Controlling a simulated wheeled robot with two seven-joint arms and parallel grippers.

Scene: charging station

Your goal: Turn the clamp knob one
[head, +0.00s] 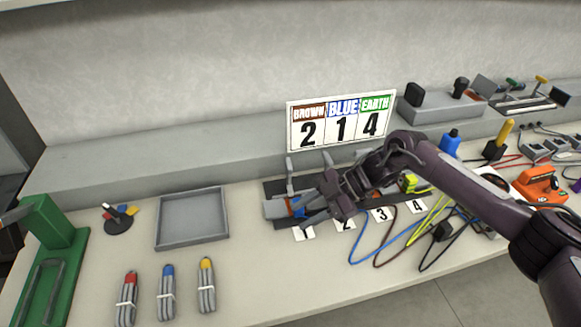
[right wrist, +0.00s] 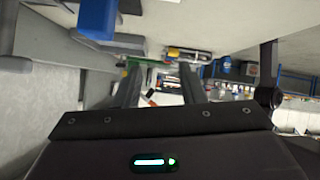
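The dark clamp station (head: 272,188) stands at the back centre, with number cards along its front. Card 1 (head: 304,233) is at its left end, below a grey block (head: 275,209) with blue and orange parts beside it. I cannot make out clamp knob one; my gripper and wrist cover that area. My right gripper (head: 309,213) is at the station's left end, beside the grey block. In the right wrist view its two dark fingers (right wrist: 160,88) stand apart with nothing clearly held between them. Contact cannot be told.
A sign (head: 341,120) reads brown 2, blue 1, earth 4. Blue, brown and black cables (head: 375,250) lie in front of the station. An empty grey tray (head: 192,218), several grey cable bundles (head: 167,292) and a green stand (head: 50,240) are on the left.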

